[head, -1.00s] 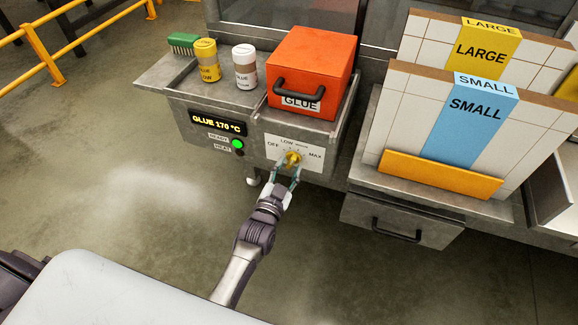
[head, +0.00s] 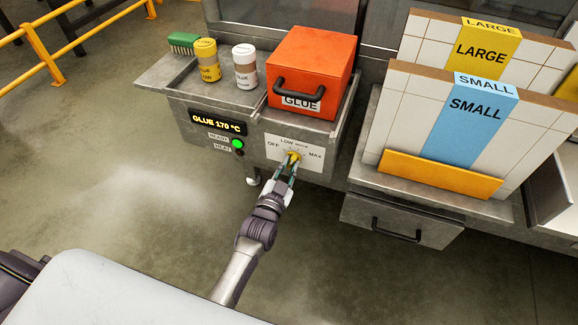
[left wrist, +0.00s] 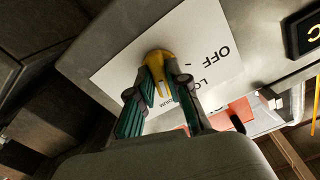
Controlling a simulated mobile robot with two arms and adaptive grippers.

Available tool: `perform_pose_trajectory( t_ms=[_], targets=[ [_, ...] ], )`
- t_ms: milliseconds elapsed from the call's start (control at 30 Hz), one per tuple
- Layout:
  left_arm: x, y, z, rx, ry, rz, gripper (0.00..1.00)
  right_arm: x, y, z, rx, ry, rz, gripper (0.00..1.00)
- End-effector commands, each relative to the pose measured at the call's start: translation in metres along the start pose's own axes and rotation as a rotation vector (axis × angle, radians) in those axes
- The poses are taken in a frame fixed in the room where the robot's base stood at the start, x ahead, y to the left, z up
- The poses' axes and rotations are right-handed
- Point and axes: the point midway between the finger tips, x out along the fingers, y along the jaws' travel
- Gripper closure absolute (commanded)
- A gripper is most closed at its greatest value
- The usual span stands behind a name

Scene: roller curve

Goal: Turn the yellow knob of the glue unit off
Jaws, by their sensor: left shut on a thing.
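The yellow knob (head: 293,157) sits on a white dial plate (head: 274,152) on the front of the grey glue unit (head: 190,108). The plate is marked OFF at its left, LOW above and MAX at its right. My left gripper (head: 289,165) is shut on the knob from the front. In the left wrist view the knob (left wrist: 158,62) shows between the two green-padded fingers (left wrist: 157,95), with OFF and part of LOW readable beside it. The fingers partly hide the knob, so its exact pointing is unclear. The display (head: 217,122) reads GLUE 170 °C. My right gripper is not in view.
On top stand an orange GLUE box (head: 312,70), a yellow can (head: 206,62), a white can (head: 245,66) and a green brush (head: 184,42). LARGE and SMALL panels (head: 470,120) stand right.

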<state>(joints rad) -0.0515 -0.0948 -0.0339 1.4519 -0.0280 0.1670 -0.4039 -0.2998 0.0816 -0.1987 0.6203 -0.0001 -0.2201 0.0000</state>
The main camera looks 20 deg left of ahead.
Motion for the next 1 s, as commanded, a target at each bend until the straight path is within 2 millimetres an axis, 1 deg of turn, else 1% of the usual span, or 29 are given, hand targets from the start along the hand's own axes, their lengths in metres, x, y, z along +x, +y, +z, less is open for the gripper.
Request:
perform_pose_trajectory(
  t_ms=[167,367,1000],
  targets=[
    [0.0,0.0,-0.001,-0.06,0.0,0.001,1.0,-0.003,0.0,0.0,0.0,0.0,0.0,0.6],
    [0.0,0.001,-0.001,-0.195,-0.001,0.002,1.0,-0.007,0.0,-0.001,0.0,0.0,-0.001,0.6],
    [0.0,0.001,0.0,-0.798,-0.002,0.001,1.0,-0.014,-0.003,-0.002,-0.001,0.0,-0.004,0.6]
  ],
)
